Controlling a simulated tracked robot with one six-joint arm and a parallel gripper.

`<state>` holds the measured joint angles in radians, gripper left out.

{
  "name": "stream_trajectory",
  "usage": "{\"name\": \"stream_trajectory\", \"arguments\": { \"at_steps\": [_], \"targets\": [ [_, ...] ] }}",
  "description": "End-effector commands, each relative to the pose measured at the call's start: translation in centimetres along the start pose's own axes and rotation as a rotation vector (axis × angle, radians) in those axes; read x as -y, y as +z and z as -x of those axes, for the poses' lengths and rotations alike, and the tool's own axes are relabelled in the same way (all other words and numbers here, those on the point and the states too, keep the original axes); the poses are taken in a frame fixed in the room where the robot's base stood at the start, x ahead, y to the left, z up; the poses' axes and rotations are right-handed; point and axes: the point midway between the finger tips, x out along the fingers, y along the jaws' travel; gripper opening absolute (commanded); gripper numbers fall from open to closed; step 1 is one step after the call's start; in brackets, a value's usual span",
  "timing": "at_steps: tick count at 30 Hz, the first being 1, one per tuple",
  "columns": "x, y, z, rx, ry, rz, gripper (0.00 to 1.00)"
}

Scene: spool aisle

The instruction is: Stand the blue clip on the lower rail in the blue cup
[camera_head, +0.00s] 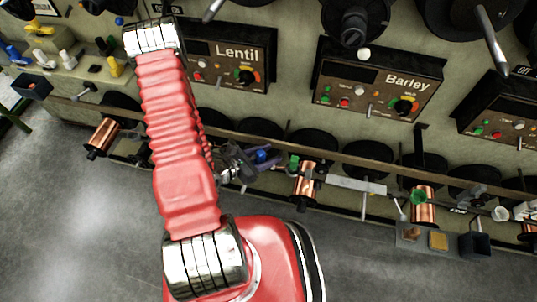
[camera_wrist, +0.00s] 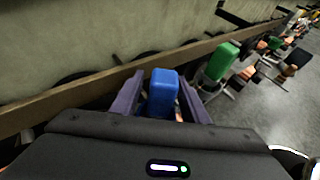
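The blue clip (camera_wrist: 163,92) stands between the two purple fingers of my gripper (camera_wrist: 162,98) in the wrist view. The fingers lie close along both its sides; I cannot tell whether they touch it. In the head view the blue clip (camera_head: 262,156) is a small spot at my gripper (camera_head: 256,162), by the lower rail, partly hidden by the fingers. A small dark blue open box (camera_head: 33,88) hangs at the far left and may be the blue cup. Another dark open box (camera_head: 476,244) hangs at the lower right.
A long wooden rail (camera_head: 375,162) runs along the wall. Green clips (camera_wrist: 221,61) and copper spools (camera_head: 305,183) lie to the right of my gripper. Control boxes marked Lentil (camera_head: 228,56) and Barley (camera_head: 376,80) are above. The grey floor in front is clear.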

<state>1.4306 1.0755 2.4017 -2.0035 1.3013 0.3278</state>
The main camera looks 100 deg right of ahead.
Motion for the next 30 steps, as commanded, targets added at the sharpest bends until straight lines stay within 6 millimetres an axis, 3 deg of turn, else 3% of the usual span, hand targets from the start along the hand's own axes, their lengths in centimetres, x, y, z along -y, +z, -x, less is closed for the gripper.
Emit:
{"name": "stream_trajectory", "arguments": {
  "at_steps": [14,30],
  "targets": [
    [-0.1,0.0,0.7,-0.001,0.001,0.001,0.43],
    [-0.1,0.0,5.8,0.0,0.004,0.001,0.43]
  ]
}}
